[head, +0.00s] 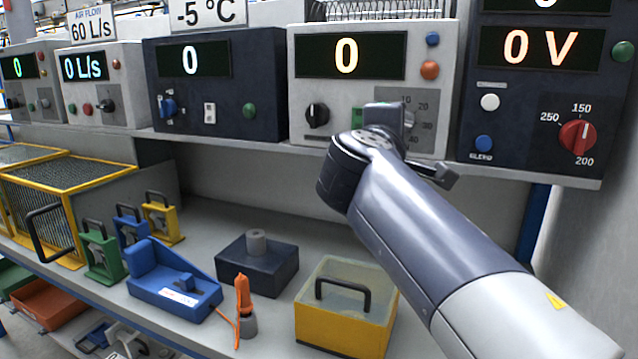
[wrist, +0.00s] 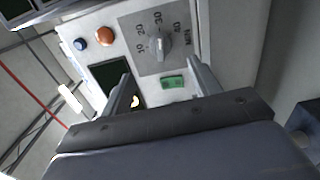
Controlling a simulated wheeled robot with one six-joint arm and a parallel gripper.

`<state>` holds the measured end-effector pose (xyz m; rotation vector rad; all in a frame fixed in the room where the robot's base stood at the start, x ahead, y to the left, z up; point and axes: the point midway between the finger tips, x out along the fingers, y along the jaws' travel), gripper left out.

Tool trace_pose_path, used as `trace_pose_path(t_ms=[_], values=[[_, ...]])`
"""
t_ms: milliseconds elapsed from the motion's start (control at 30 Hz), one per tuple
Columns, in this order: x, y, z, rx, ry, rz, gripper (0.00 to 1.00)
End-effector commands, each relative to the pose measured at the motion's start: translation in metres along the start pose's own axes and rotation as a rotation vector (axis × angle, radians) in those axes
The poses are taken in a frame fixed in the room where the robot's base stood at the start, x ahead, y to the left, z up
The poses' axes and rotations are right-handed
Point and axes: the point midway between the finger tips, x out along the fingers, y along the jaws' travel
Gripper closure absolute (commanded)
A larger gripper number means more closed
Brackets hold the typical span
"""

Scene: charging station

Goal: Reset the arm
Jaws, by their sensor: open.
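My arm (head: 430,230) reaches up from the lower right in the head view, its wrist in front of the white instrument (head: 345,28) with an orange 0 display. In the wrist view my gripper (wrist: 158,74) is open and empty, its two fingers apart and pointing at this instrument's panel. A grey knob (wrist: 160,45) on a grey scale and a green rocker switch (wrist: 172,82) show between and beyond the fingers. No object is held. In the head view my wrist hides the knob and part of the scale; the gripper's fingers are hard to make out there.
A dark instrument with a red dial (head: 578,137) stands right of my wrist, and another dark instrument (head: 215,95) stands left. The lower shelf holds a yellow box (head: 322,325) with a handle, a blue device (head: 175,290), a dark block (head: 258,270) and an orange plug (head: 243,295).

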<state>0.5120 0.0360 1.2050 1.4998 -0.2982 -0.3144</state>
Motion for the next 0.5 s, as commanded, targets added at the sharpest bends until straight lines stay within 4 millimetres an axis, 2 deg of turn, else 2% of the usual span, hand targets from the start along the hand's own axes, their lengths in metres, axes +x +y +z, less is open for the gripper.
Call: trace_pose_path(t_ms=[33, 500], values=[[0.001, 0.000, 0.000, -0.001, 0.000, 0.000, 0.41], [0.092, 0.001, 0.000, -0.001, -0.003, -0.001, 0.41]])
